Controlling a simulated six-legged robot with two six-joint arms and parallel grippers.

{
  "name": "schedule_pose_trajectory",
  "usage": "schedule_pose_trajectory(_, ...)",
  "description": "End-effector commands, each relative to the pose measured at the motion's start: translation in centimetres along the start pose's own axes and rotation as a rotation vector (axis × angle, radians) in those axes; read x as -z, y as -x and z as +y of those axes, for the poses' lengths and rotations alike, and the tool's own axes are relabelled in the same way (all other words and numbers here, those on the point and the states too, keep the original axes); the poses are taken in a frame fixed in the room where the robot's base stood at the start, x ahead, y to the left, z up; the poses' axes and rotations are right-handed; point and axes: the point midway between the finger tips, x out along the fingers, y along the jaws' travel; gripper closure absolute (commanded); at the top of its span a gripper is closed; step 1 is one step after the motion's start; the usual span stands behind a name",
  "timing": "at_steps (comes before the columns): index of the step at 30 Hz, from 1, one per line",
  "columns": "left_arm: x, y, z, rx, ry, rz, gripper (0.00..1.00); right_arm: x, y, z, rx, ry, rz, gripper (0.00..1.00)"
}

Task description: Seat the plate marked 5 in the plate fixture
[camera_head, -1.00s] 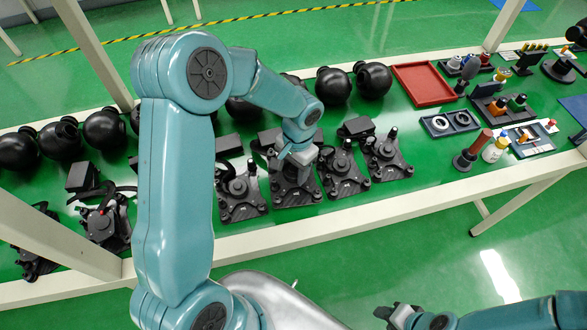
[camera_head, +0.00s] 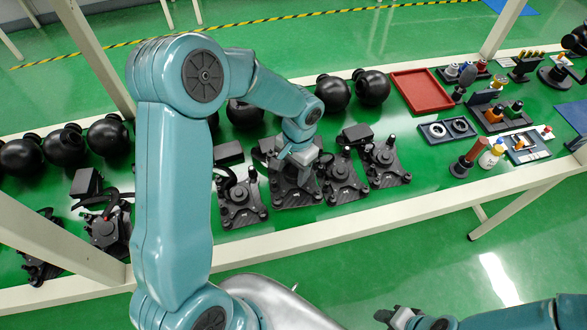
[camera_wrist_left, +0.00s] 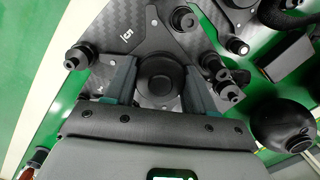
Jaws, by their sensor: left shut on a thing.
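The plate marked 5 (camera_wrist_left: 135,45) is a dark carbon-fibre plate with black posts and a round black hub, in the left wrist view. My left gripper (camera_wrist_left: 160,80) is shut on the hub, one finger on each side. In the head view the same gripper (camera_head: 303,178) points down over a dark plate (camera_head: 287,196) in the row on the bench, and its arm hides part of it. I cannot tell a separate plate fixture from the similar plates. My right gripper (camera_head: 392,316) is low at the right, away from the bench, its jaws too small to read.
Similar plates stand close by, to the left (camera_head: 240,204) and right (camera_head: 343,181) of the gripper. Black spheres (camera_head: 372,87) line the back of the bench. A red tray (camera_head: 421,91) and small parts trays (camera_head: 447,130) stand to the right. The bench has a pale front rail (camera_head: 400,212).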

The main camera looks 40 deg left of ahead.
Motion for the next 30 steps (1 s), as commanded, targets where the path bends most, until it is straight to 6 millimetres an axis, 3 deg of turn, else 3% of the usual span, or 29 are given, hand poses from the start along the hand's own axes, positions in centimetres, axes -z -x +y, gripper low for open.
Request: schedule_pose_trajectory(30, -5.6, -0.8, 8.7, 0.001, -0.002, 0.003, 0.86, 0.1, -3.6, 1.3, 0.0, 0.0, 0.0, 0.57)
